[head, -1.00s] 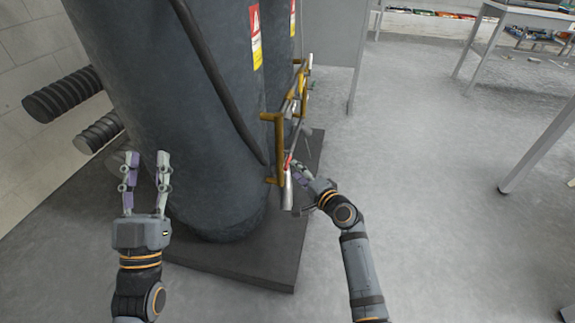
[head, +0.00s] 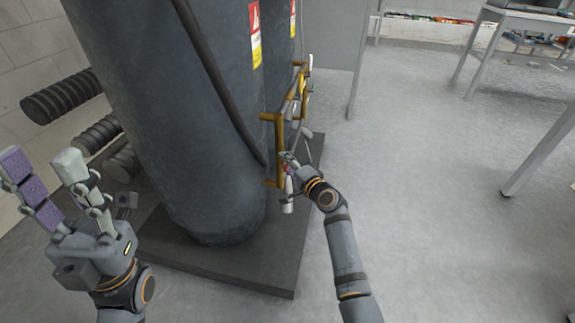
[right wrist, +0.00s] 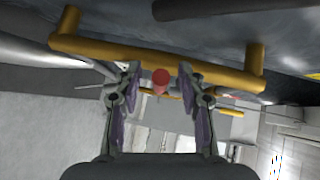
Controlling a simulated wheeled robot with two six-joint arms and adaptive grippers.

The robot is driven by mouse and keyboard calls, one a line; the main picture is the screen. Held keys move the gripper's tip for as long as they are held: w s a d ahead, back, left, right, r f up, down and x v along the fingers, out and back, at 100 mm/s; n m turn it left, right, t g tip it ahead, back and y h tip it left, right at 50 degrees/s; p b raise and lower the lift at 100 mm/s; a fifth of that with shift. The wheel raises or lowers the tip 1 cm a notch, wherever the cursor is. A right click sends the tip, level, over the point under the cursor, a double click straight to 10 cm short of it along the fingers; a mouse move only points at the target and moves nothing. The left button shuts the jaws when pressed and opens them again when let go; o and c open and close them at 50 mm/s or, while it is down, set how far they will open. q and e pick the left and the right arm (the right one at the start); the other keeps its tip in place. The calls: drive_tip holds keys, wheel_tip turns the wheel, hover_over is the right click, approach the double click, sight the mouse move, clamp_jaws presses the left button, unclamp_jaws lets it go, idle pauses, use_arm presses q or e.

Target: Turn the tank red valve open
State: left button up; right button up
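The red valve (right wrist: 161,79) shows in the right wrist view as a small red round-ended piece just beyond my right gripper (right wrist: 159,72). Its fingers stand on either side of it, with a gap on both sides. In the head view my right gripper (head: 288,160) is at the pipework on the tank's right side, and it mostly hides the valve. The large dark grey tank (head: 175,120) stands upright on a dark base. My left gripper (head: 45,162) is open and empty at the lower left, away from the tank's valve.
A yellow-brown pipe handle (right wrist: 160,55) runs across just above my right fingers; the same pipe frame (head: 279,140) stands beside the tank in the head view. Black ribbed cylinders (head: 65,95) jut out at left. The floor on the right is clear up to a table (head: 545,150).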

clamp_jaws()
idle(0.5)
